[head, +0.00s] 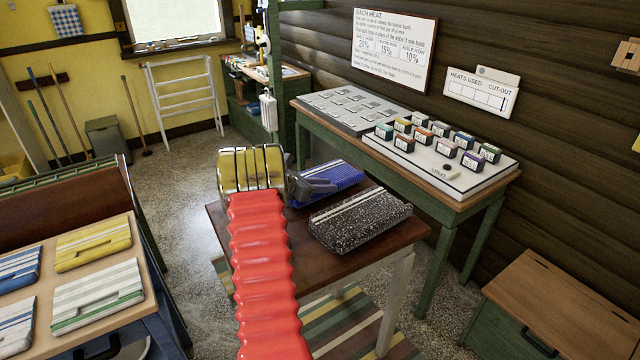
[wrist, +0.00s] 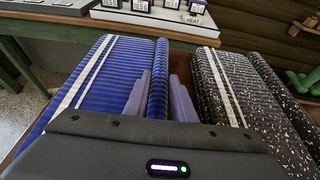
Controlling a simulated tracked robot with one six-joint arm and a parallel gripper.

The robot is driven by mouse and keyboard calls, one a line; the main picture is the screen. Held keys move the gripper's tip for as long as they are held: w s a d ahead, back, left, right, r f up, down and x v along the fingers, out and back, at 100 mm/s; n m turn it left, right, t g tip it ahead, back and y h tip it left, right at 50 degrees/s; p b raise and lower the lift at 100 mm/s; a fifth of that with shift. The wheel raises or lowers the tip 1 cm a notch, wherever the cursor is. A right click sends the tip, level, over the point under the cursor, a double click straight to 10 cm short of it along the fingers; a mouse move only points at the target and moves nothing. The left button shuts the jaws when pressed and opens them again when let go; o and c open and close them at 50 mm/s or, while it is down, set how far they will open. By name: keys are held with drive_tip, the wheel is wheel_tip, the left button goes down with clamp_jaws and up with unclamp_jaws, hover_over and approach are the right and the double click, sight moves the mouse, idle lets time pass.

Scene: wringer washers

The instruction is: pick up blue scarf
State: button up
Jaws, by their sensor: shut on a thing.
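The blue scarf (head: 342,173) lies folded on the small dark-topped table, with pale stripes along it. In the wrist view the blue scarf (wrist: 118,75) fills the left side, with white stripes and a raised rolled edge. My gripper (head: 318,186) reaches over its left part in the head view. In the wrist view my gripper (wrist: 160,80) has one finger on each side of the rolled edge and is shut on it. The scarf looks to rest on the table; its near end is hidden behind my gripper body.
A black speckled folded cloth (head: 360,218) lies close beside the scarf on the small table (head: 372,258). Behind stands a green-legged table (head: 455,190) with a panel of small coloured blocks (head: 436,132). Folded striped cloths (head: 97,295) lie on a counter at left.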

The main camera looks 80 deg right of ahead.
clamp_jaws()
wheel_tip(320, 180, up, 10)
idle(0.6)
idle(0.4)
